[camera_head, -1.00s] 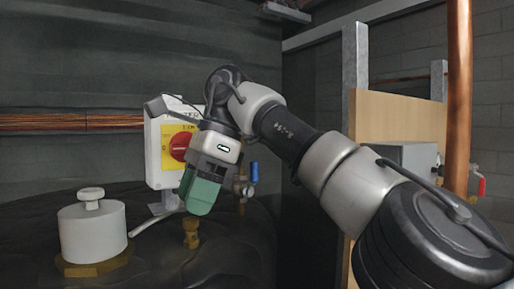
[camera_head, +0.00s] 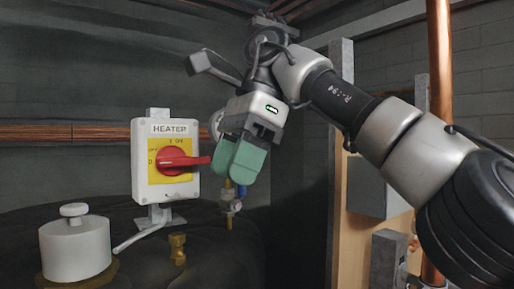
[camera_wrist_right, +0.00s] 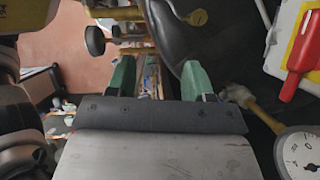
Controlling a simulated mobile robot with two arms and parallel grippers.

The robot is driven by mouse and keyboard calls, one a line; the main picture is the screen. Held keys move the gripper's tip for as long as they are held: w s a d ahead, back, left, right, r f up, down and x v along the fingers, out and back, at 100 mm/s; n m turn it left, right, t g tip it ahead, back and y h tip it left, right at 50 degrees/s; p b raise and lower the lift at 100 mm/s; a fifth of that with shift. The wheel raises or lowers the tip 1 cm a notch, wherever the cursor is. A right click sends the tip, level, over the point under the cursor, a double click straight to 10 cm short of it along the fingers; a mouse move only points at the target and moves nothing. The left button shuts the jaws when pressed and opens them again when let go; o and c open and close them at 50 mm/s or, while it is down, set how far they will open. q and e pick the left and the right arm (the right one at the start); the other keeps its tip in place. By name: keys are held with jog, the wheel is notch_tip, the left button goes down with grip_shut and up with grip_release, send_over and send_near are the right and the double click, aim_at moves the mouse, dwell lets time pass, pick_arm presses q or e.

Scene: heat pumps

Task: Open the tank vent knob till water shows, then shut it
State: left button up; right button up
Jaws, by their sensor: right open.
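A white round knob (camera_head: 73,210) sits on a white cylinder (camera_head: 76,248) at the lower left of the head view, on top of the dark tank (camera_head: 130,270). A small brass fitting (camera_head: 177,248) stands upright on the tank to its right. I cannot tell which of these is the vent knob; no water shows. My right gripper (camera_head: 240,165), with green fingers, is above and right of both, apart from them, beside the heater box. In the wrist view the right gripper (camera_wrist_right: 158,78) is open, with nothing held between its fingers. My left gripper is not in view.
The heater box (camera_head: 165,130), with a red rotary switch (camera_head: 182,161), stands close left of the gripper. A blue-handled valve (camera_head: 240,191) is below it. A gauge (camera_wrist_right: 298,152) shows in the wrist view. Copper pipe (camera_head: 440,60) and a wooden board (camera_head: 341,225) are at the right.

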jog(key=shift+s+d+r, duration=0.35)
jog(key=shift+d+r, duration=0.15)
jog(key=shift+d, duration=0.25)
jog(key=shift+s+d+r, duration=0.3)
jog(key=shift+d+r, duration=0.2)
jog(key=shift+d, duration=0.2)
dwell(6.5)
